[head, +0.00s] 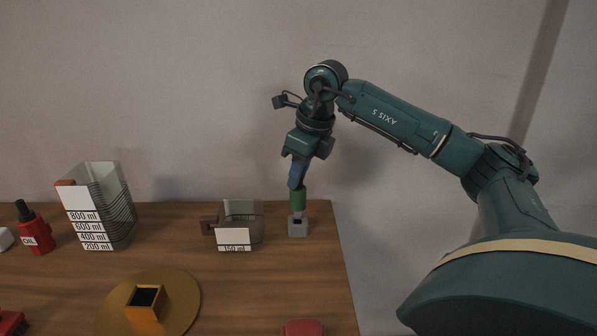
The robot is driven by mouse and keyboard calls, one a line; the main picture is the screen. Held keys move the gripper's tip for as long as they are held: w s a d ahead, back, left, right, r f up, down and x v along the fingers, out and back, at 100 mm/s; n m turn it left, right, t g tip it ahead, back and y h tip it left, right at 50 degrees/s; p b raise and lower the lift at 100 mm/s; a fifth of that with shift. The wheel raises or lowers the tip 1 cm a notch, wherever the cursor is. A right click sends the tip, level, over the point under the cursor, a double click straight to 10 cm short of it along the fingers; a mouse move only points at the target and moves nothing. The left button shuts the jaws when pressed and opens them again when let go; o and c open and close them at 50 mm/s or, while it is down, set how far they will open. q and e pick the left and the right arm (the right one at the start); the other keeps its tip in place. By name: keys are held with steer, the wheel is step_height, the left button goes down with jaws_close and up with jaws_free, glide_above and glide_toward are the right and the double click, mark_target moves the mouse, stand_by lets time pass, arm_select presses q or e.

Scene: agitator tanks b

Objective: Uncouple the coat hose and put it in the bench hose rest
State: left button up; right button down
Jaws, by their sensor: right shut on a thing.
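My right gripper (297,179) points down near the bench's back right corner. Its blue fingers are shut on a short green cylindrical piece (298,198), which looks like the coat hose's end. The piece is upright, directly above a small grey block (298,230) with a dark opening, which looks like the bench hose rest. A short grey part shows between the green piece and the block. I cannot tell whether the piece is seated in the block or just above it. No trailing length of hose is visible. My left gripper is out of view.
On the wooden bench stand a small jug marked 150 ml (233,239), a tall graduated container (100,215) and a red bottle (36,234). A round brass-coloured plate (180,309) carries an orange box (145,307). A red object (303,327) lies at the front. The bench ends just right of the block.

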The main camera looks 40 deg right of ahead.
stand_by(0.5)
steer(key=shift+f, duration=0.1)
steer(key=shift+f, duration=0.1)
steer(key=shift+f+b, duration=0.95)
steer(key=shift+f, duration=0.45)
steer(key=c, duration=1.3)
jaws_free()
steer(key=shift+o, duration=0.2)
